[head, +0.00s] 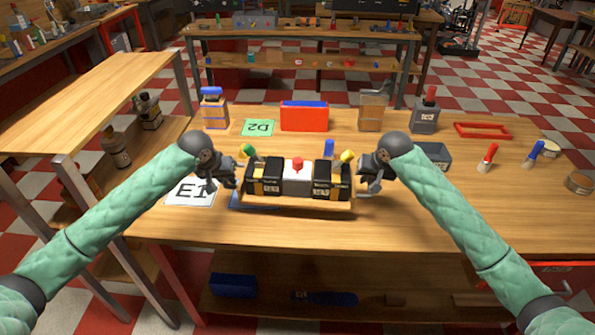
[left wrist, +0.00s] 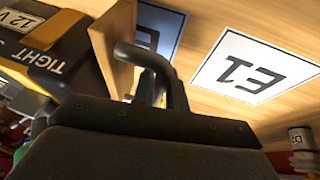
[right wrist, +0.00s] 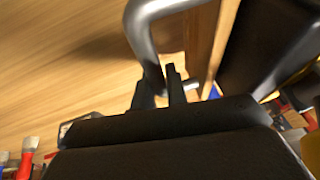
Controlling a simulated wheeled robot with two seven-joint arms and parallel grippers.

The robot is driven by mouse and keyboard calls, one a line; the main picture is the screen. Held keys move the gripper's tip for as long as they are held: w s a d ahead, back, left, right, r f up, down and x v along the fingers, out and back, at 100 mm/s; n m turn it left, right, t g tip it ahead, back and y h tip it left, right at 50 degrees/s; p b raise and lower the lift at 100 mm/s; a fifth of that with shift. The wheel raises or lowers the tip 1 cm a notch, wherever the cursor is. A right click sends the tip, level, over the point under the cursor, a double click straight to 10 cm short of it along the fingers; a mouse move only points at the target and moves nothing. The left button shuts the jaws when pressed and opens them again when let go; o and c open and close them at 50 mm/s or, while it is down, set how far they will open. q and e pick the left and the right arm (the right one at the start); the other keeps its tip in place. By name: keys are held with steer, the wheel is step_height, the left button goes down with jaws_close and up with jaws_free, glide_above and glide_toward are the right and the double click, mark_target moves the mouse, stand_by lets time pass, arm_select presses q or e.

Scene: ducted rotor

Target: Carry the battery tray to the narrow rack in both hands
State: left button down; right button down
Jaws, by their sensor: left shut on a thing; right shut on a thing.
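The battery tray (head: 296,202) is a wooden carrier with a metal handle at each end. It holds black batteries (head: 330,180) with yellow markings and a pale block with a red cap (head: 297,165) in the middle. My left gripper (head: 236,180) is shut on the left handle, which also shows in the left wrist view (left wrist: 172,75). My right gripper (head: 370,184) is shut on the right handle, seen in the right wrist view (right wrist: 142,35). The tray looks roughly level, just above the table. A narrow wooden rack (head: 90,90) with lower shelves stands at the left.
The workbench (head: 480,220) carries an E1 card (head: 192,190), a green D2 card (head: 258,128), a red bin (head: 304,117), several bottles and two brushes at the right. The narrow rack's top is bare. Another shelved bench (head: 300,36) stands behind.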

arm_select(q)
steer(key=shift+a+r, duration=0.1)
steer(key=shift+r, duration=0.05)
arm_select(e)
steer(key=shift+d+r, duration=0.1)
